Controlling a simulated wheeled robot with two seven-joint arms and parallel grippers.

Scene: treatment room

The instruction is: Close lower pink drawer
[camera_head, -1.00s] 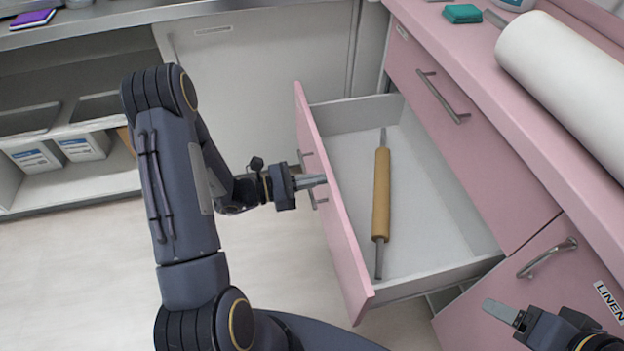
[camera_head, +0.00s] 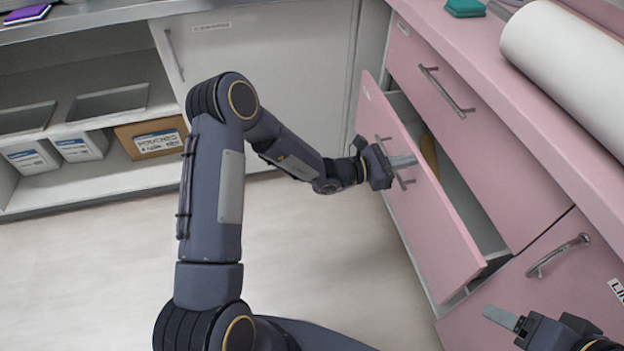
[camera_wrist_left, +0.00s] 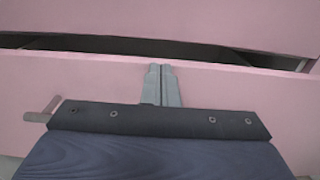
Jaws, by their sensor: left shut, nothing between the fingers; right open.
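In the left wrist view the shut fingers (camera_wrist_left: 161,72) lie against or just before the pink front (camera_wrist_left: 225,88), below a dark gap. My right gripper (camera_head: 492,311) is at the lower right, open, away from the drawer.
The upper pink drawer (camera_head: 475,130) is shut. A pink door with a handle (camera_head: 558,256) is at the lower right. A white roll (camera_head: 565,70) and a teal item (camera_head: 464,8) lie on the pink counter. Shelves with boxes (camera_head: 155,138) stand at left. The floor (camera_head: 110,270) is clear.

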